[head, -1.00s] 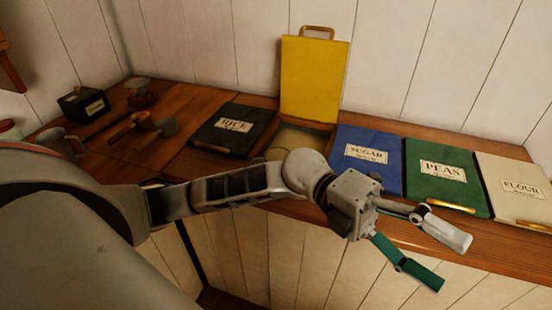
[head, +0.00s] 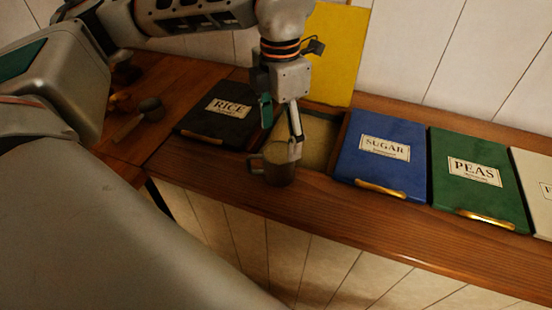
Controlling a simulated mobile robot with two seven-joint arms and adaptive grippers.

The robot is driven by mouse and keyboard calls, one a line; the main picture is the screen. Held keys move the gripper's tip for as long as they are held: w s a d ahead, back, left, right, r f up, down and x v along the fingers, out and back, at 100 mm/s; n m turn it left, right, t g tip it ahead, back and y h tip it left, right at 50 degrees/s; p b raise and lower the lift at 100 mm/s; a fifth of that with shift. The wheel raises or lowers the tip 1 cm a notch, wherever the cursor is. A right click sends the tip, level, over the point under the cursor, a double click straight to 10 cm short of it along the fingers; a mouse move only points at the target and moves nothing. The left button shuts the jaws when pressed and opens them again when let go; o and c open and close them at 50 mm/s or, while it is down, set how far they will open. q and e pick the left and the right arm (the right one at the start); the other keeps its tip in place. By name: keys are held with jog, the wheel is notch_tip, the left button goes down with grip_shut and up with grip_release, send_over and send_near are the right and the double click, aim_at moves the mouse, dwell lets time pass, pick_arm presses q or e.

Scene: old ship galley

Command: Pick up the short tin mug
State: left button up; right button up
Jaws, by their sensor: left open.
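A tin mug (head: 272,172) with a handle on its left side stands upright on the wooden counter, in front of the open bin with the yellow lid. I cannot tell from this view alone whether it is the short one. My left gripper (head: 281,142) points down just over the mug, with its fingers open. The grey finger overlaps the mug's right rim in the picture; whether it touches or reaches inside, I cannot tell. My right gripper is not in view.
The open bin (head: 318,150) with its raised yellow lid (head: 340,55) is behind the mug. Closed bins flank it: black RICE (head: 215,122) left, blue SUGAR (head: 382,155) and green PEAS (head: 475,180) right. Scoops (head: 140,118) lie at left. The counter's front edge is close.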

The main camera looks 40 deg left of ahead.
aim_at(278, 157)
pick_arm(q)
jog(key=f, duration=0.2)
jog(key=shift+s+f, duration=0.2)
jog(key=shift+f, duration=0.1)
jog(key=f, duration=0.4)
jog(key=shift+w+a+f, duration=0.15)
jog(key=shift+a+f, duration=0.1)
jog(key=shift+f, duration=0.15)
jog(key=shift+c, duration=0.3)
jog(key=c, duration=1.4)
jog(key=shift+c, duration=0.2)
